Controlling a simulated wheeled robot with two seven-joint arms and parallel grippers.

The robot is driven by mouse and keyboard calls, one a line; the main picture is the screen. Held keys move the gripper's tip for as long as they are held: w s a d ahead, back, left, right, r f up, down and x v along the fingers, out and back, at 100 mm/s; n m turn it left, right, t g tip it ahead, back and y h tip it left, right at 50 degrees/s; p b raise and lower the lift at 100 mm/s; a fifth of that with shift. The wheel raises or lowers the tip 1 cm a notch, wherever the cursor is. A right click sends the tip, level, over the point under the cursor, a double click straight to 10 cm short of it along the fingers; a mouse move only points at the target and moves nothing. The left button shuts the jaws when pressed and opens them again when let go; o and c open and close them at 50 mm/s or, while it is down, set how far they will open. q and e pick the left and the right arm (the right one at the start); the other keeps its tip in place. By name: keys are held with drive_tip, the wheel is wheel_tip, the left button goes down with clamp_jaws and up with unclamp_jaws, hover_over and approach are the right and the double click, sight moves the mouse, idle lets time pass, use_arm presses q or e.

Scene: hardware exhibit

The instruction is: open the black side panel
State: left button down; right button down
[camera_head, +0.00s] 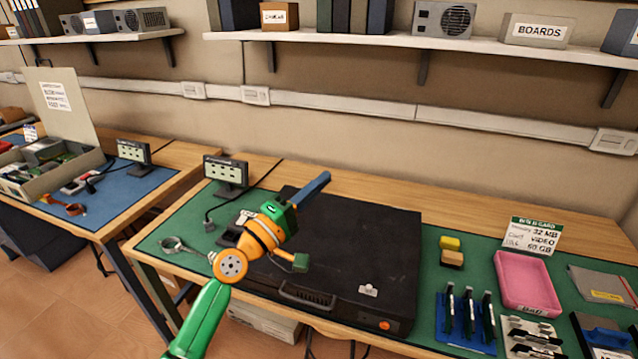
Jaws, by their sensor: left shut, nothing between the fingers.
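The black computer case (395,323) lies flat on the green mat, and its black side panel (370,245) faces up, lying flat over the case. A handle (307,295) shows at the case's front edge, and a small light-coloured piece (368,290) sits near the panel's front right. My left gripper (324,177) reaches over the panel's left part, with its blue fingers together and empty, pointing to the back right. I cannot tell whether it touches the panel. My left arm hides part of the panel's left side. My right gripper is out of view.
Right of the case are yellow sponges (451,252), a pink tray (526,284), a blue card rack (466,318) and a sign (531,236). A small display (226,171) and a wrist strap (172,244) are at the left. A shelf (390,42) hangs above.

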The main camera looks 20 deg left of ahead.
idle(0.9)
use_arm(q)
drive_tip(key=c, duration=1.2)
unclamp_jaws()
drive_tip(key=b+v, duration=0.2)
drive_tip(key=v, duration=0.5)
drive_tip(key=shift+s+a+f, duration=0.1)
drive_tip(key=shift+c, duration=0.2)
